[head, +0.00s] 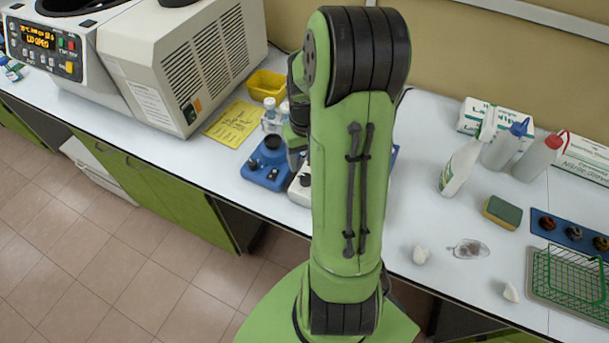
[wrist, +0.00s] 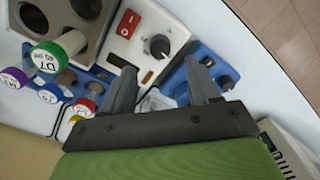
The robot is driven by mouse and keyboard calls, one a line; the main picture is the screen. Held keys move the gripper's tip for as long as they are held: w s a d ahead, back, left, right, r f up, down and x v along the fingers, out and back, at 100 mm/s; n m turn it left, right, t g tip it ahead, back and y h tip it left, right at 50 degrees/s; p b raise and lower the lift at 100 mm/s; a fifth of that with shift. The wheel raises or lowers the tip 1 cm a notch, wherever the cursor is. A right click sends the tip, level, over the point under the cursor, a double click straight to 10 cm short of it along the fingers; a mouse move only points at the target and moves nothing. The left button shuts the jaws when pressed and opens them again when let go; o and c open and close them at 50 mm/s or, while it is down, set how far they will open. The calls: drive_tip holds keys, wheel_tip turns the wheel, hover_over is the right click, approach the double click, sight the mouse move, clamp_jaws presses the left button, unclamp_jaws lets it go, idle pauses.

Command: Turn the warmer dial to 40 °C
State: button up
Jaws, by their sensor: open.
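The warmer (wrist: 140,35) is a white-fronted unit with a red rocker switch (wrist: 128,22) and a grey block with round holes above it in the wrist view. Its dial (wrist: 158,46) is a dark round knob with a light pointer mark; I cannot read its setting. My gripper (wrist: 160,66) is open and empty. Its fingertips are just short of the dial, one to each side of it in the picture; I see no contact. In the head view my arm hides most of the warmer; only a white corner (head: 299,190) shows.
A blue device (head: 268,165) sits beside the warmer. A large centrifuge (head: 160,60) stands at left. Bottles (head: 462,165) and a green basket (head: 570,285) are at right.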

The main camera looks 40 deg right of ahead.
sight(306, 176)
wheel_tip(306, 176, down, 7)
drive_tip(key=shift+b, duration=0.4)
drive_tip(key=shift+c, duration=0.4)
drive_tip(key=c, duration=1)
